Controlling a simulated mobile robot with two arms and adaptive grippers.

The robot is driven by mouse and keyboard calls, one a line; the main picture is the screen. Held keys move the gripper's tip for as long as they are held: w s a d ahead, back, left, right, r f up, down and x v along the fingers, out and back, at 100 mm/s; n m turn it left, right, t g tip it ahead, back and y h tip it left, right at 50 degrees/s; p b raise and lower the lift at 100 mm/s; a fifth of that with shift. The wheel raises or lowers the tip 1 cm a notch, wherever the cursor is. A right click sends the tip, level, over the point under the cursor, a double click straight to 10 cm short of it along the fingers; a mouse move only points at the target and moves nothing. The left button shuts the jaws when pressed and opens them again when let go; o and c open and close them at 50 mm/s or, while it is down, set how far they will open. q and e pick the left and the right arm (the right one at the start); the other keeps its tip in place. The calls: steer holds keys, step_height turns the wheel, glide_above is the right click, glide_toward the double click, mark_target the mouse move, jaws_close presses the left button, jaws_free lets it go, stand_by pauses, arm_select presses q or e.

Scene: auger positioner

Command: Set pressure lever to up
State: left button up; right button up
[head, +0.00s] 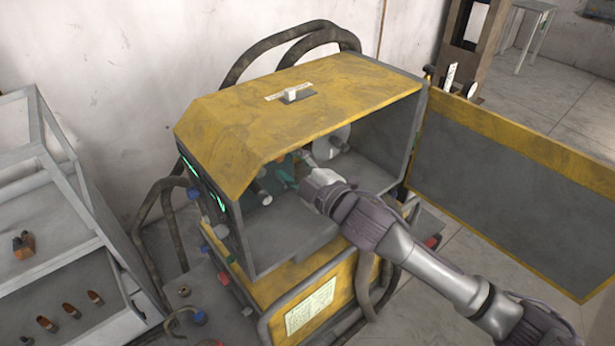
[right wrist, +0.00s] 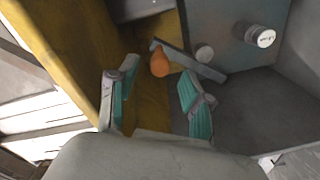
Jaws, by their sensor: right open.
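A lever with a grey bar and an orange knob (right wrist: 159,63) shows in the right wrist view, inside the yellow machine. I take it for the pressure lever, but no label on it is readable. Its bar slants down to the right from the knob end. My right gripper (head: 294,170) reaches into the machine's open side. In the right wrist view its two teal-padded fingers (right wrist: 158,80) are open, one on each side of the knob. I cannot tell whether either finger touches it. In the head view the lever is mostly hidden by the gripper. My left gripper is not in view.
A white-capped cylinder (right wrist: 262,37) sticks out right of the lever. The yellow housing (head: 300,110) roofs the opening, and its open door panel (head: 510,190) stands to the right. A grey shelf rack (head: 60,220) stands at the left. The compartment floor (head: 290,235) is bare.

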steer(key=v, duration=0.8)
steer(key=shift+w+r, duration=0.1)
